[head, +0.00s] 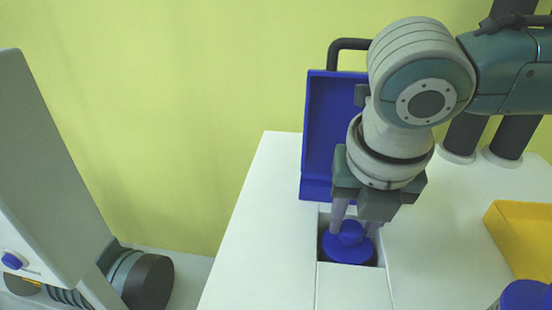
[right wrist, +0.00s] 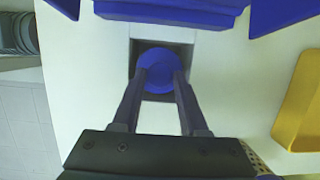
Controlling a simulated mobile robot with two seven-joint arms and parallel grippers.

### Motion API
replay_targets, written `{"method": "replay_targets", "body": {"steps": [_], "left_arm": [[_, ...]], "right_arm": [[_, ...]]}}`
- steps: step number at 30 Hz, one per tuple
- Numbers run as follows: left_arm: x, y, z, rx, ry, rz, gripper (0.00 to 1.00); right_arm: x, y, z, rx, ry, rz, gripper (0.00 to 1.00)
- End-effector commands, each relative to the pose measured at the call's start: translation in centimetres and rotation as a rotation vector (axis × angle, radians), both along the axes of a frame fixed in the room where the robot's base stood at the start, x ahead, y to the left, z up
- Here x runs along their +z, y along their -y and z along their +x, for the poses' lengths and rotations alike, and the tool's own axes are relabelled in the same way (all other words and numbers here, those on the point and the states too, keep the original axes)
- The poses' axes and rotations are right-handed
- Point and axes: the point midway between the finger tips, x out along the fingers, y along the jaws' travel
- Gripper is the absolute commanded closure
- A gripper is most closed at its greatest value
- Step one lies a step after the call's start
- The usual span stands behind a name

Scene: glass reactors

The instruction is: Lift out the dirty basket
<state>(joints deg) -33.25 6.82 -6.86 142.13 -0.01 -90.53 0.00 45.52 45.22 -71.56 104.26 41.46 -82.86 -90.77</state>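The dirty basket appears to be the round blue piece with a raised knob (head: 346,249), sitting down in a square opening in the white top. In the right wrist view its round blue top (right wrist: 158,62) shows in the dark opening. My right gripper (head: 353,231) is pointed down over it, with one finger on each side of the knob. In the right wrist view the fingertips (right wrist: 162,74) overlap the blue top's near edge. I cannot tell whether the fingers press on the knob. The basket's lower part is hidden in the opening. My left gripper is out of view.
A blue panel (head: 322,130) stands upright right behind the opening, near a black handle (head: 335,55). A yellow tray (head: 520,235) and a blue round object (head: 525,295) are at the right. Dark columns (head: 515,135) stand behind. The white top (head: 260,240) is clear left of the opening.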

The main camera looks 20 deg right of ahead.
Motion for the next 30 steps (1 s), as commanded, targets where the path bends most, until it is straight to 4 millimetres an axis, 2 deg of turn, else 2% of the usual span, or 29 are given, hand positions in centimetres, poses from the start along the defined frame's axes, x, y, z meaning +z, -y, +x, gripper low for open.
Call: {"method": "replay_targets", "body": {"steps": [1, 11, 30], "left_arm": [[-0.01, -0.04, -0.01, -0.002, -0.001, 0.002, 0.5], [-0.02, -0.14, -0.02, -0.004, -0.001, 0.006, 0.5], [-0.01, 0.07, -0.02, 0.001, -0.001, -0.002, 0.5]], "right_arm": [[0.01, 0.0, 0.0, 0.0, 0.0, 0.0, 0.64], [0.01, 0.0, 0.01, 0.0, 0.0, 0.0, 1.0], [0.02, 0.0, 0.0, 0.0, 0.0, 0.0, 1.0]]}}
